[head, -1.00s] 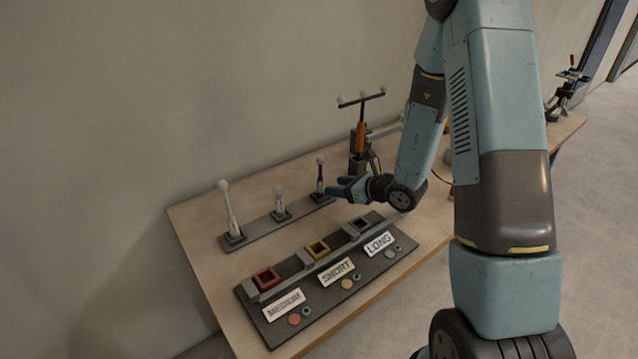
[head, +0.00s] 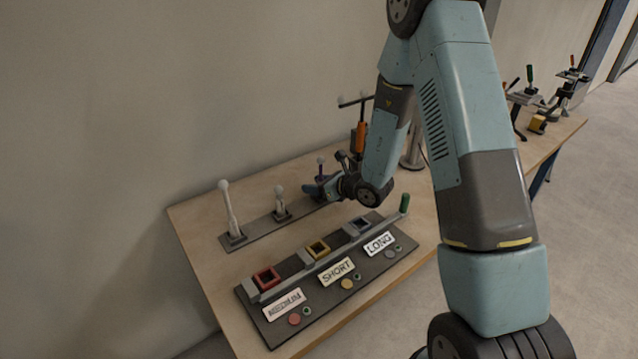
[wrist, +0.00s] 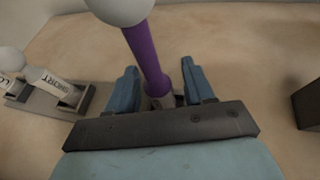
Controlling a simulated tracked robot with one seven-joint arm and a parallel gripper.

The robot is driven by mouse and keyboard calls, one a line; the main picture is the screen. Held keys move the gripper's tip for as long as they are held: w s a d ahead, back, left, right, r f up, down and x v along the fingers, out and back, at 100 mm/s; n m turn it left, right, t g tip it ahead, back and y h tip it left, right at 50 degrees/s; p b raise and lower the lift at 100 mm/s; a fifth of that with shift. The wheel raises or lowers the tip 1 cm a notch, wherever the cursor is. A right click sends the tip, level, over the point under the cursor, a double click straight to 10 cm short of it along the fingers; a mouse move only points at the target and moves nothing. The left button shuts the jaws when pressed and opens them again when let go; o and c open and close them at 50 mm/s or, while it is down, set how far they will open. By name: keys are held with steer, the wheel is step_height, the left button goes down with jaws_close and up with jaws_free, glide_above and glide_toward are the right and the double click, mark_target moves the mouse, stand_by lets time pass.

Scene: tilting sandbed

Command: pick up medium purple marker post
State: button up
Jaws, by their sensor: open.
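The purple marker post (head: 320,170) stands upright at the right end of a grey rack strip and has a white ball on top. In the wrist view the purple post (wrist: 146,58) rises between the two blue fingers of my gripper (wrist: 160,88). The fingers are open, one on each side, with visible gaps to the post. In the head view my gripper (head: 318,188) is low beside the post and partly covers its lower part. A short white post (head: 281,203) and a long white post (head: 231,210) stand in the same strip to the left.
In front is a dark board with red (head: 266,279), yellow (head: 318,249) and blue-grey (head: 362,225) square sockets, labelled MEDIUM, SHORT and LONG. An orange tool stand (head: 360,138) is close behind my gripper.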

jaws_close()
stand_by(0.4)
